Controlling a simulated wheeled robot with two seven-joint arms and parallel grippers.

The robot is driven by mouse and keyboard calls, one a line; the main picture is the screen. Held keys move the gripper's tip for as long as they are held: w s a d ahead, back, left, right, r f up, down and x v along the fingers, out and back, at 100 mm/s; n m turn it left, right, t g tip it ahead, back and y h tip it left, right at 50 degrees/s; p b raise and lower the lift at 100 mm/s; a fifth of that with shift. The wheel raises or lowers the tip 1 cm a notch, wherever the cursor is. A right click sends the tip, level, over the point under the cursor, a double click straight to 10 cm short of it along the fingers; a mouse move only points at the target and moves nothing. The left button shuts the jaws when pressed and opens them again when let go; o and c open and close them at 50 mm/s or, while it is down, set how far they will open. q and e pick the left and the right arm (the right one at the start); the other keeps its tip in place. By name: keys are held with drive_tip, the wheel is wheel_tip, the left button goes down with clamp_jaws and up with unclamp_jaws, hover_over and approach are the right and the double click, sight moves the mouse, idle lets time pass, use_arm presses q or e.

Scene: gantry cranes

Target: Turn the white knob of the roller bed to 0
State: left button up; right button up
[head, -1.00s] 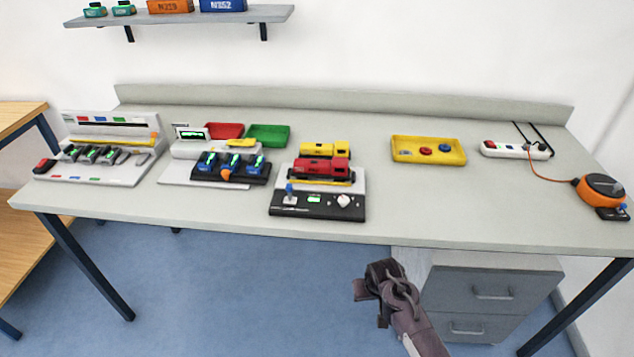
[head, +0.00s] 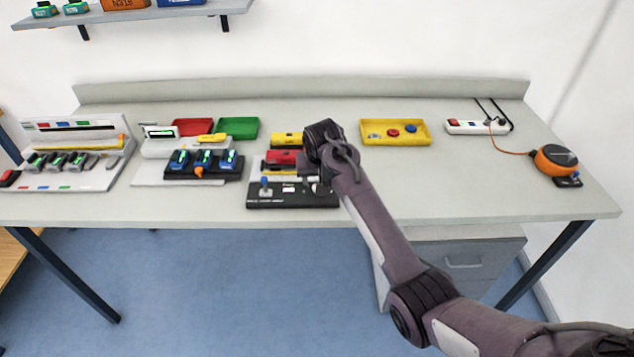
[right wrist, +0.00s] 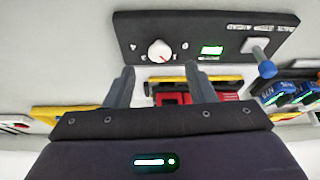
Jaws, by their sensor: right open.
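The roller bed has a black control panel (head: 292,196) at its front, near the table's front edge. In the right wrist view its white knob (right wrist: 160,50) shows on the panel with a small red mark and a printed scale around it, beside a green lit display (right wrist: 211,50). In the head view the knob is hidden behind my right gripper (head: 310,172), which hovers over the right side of the roller bed. In the right wrist view the right gripper's two fingers (right wrist: 158,84) stand apart and empty, with the knob beyond and between them, not touched. My left gripper is not in view.
Red and yellow vehicles sit on the roller bed; the red one (head: 281,157) is close to my right gripper. A blue-topped lever (right wrist: 267,68) stands on the panel. A black rack (head: 203,172) is at left, a yellow tray (head: 372,141) at right. The table right of the panel is clear.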

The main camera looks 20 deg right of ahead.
drive_tip(key=shift+x, duration=2.45)
drive_tip(key=c, duration=1)
drive_tip(key=shift+o, duration=0.2)
drive_tip(key=shift+p, duration=0.3)
